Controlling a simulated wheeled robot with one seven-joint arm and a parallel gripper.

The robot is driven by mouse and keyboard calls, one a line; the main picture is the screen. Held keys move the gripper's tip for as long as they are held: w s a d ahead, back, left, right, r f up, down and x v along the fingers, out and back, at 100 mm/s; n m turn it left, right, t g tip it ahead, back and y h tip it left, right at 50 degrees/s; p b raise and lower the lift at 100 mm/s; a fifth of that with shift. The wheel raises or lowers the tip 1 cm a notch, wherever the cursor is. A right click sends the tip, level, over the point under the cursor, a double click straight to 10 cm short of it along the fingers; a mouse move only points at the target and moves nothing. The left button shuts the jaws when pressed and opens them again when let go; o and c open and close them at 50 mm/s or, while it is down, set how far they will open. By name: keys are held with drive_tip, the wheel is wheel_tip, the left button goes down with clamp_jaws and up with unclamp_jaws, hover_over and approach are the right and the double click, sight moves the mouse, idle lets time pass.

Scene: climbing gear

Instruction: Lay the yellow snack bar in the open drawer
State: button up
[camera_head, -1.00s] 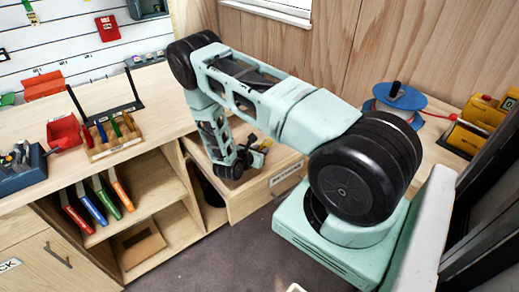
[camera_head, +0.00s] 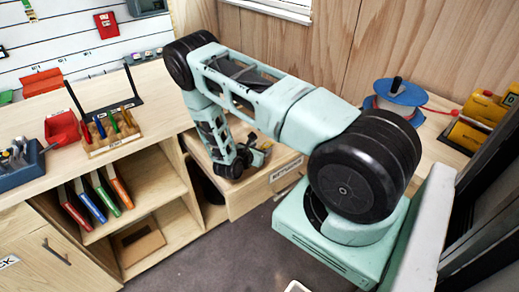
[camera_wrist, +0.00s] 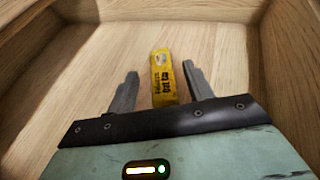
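The yellow snack bar (camera_wrist: 164,78) lies on the wooden floor of the open drawer in the wrist view, with dark lettering facing up. My gripper (camera_wrist: 160,68) is open, with one finger on each side of the bar. A gap shows between the bar and the left finger; the right finger is closer to it. The open drawer (camera_wrist: 235,45) surrounds the gripper with pale wooden walls. In the head view my gripper (camera_head: 258,154) reaches down into the drawer (camera_head: 255,197), and the bar cannot be made out there.
Shelves left of the drawer hold several coloured books (camera_head: 98,198). The counter above carries a wooden rack (camera_head: 113,138), a red bin (camera_head: 62,128) and a blue caddy (camera_head: 22,170). A blue spool (camera_head: 398,97) stands on the right worktop. Dark floor (camera_head: 230,255) is clear in front.

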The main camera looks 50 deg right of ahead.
drive_tip(key=shift+r+p, duration=0.3)
drive_tip(key=b+v, duration=0.1)
drive_tip(key=v, duration=0.4)
drive_tip(key=b+v, duration=0.1)
drive_tip(key=v, duration=0.5)
drive_tip(key=shift+w+d+r, duration=0.1)
drive_tip(key=shift+w+r, duration=0.05)
drive_tip(key=shift+r, duration=0.1)
drive_tip(key=shift+a+r, duration=0.25)
drive_tip(key=shift+a, duration=0.2)
drive_tip(key=s+a+r+m+y, duration=0.4)
drive_tip(key=s+a+r, duration=0.2)
drive_tip(key=a, duration=0.5)
drive_tip(key=s+a+r+m+g+y, duration=0.1)
drive_tip(key=s+a+r+m+y, duration=0.3)
drive_tip(key=s+a+r, duration=0.3)
drive_tip(key=s+a+r+m+g+y, duration=0.1)
drive_tip(key=s+a+r+m+y, duration=0.3)
drive_tip(key=a+r, duration=0.7)
drive_tip(key=s+a+y, duration=0.2)
drive_tip(key=s+a, duration=0.1)
drive_tip(key=a, duration=0.1)
drive_tip(key=shift+s+r, duration=0.25)
drive_tip(key=shift+r, duration=0.15)
